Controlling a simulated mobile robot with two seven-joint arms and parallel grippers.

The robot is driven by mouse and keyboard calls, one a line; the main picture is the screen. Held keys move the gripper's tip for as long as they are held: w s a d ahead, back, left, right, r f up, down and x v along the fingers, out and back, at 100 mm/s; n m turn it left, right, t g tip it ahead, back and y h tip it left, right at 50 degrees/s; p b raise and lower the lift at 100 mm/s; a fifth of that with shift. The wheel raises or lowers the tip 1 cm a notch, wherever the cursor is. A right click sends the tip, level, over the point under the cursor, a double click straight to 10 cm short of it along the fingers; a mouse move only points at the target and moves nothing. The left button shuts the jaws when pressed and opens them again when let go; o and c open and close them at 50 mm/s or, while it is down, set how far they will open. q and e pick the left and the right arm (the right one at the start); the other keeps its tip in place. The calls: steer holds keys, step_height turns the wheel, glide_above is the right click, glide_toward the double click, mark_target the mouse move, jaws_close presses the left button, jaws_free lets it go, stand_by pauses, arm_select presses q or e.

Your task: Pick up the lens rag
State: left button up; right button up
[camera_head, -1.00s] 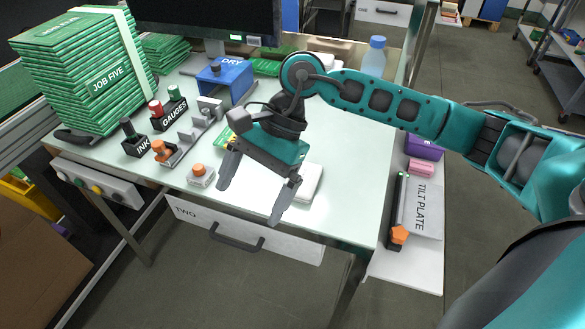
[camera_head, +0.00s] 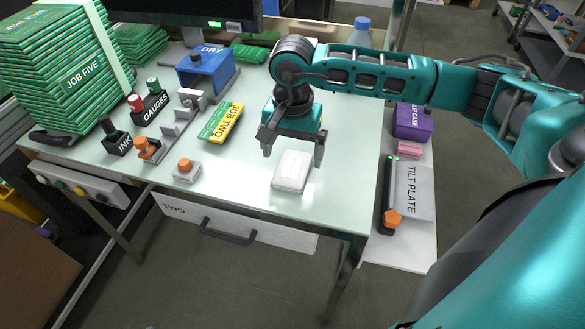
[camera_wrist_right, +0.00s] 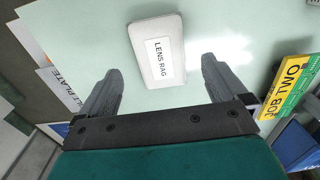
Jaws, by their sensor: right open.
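The lens rag (camera_head: 292,171) is a flat white block-like pad lying on the pale table top near its front edge. In the right wrist view the lens rag (camera_wrist_right: 157,50) shows its printed label and lies just beyond the fingertips, between their lines. My right gripper (camera_head: 293,156) is open and empty, above and just behind the rag in the head view, pointing down. Its two fingers also show apart in the right wrist view (camera_wrist_right: 160,82). I cannot tell the exact height between fingers and rag. My left gripper is not in view.
A yellow and green JOB TWO box (camera_head: 221,122) lies left of the rag. An orange-knobbed block (camera_head: 187,170), GAUGES holder (camera_head: 150,105) and blue DRY box (camera_head: 208,70) stand farther left. A TILT PLATE shelf (camera_head: 411,190) is at right. The table around the rag is clear.

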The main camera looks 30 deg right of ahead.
mark_target(292, 166)
step_height(292, 166, down, 4)
steer(key=shift+w+f, duration=0.1)
steer(key=shift+f, duration=0.1)
steer(key=shift+c, duration=0.2)
steer(key=c, duration=1.2)
